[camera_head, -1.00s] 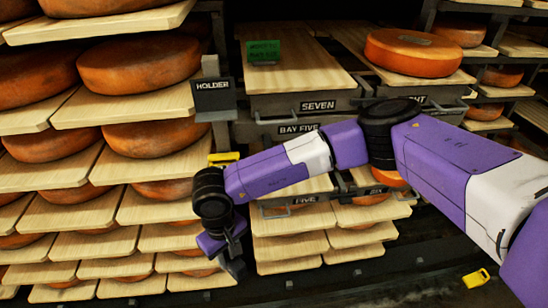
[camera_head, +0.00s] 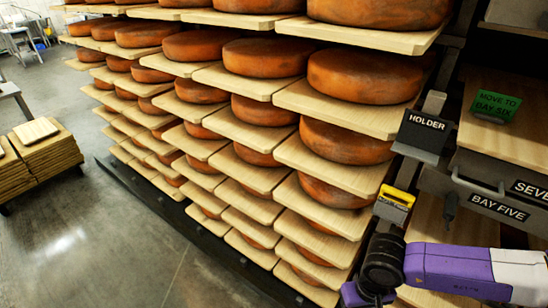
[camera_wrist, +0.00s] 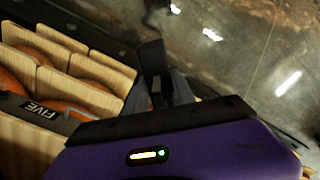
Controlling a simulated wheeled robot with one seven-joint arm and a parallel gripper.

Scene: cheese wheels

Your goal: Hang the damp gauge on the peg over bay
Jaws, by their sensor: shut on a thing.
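In the wrist view my gripper (camera_wrist: 160,85) is shut on a dark, upright thing (camera_wrist: 152,58). It is too dark to tell whether this is the damp gauge. In the head view only my purple wrist shows at the bottom edge, and the fingers are out of sight. A yellow and black block (camera_head: 396,197) sits on the post below the black HOLDER sign (camera_head: 424,133). The BAY FIVE label (camera_head: 499,208) is on a grey front at the right. A small dark fitting (camera_head: 449,206) hangs left of it. I cannot tell whether it is a peg.
Racks of orange cheese wheels (camera_head: 365,77) on wooden boards fill the middle. A green MOVE TO BAY SIX card (camera_head: 496,106) stands on a board (camera_head: 510,139) at the right. Stacked boards (camera_head: 45,150) stand at the left. The floor (camera_head: 120,240) between is clear.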

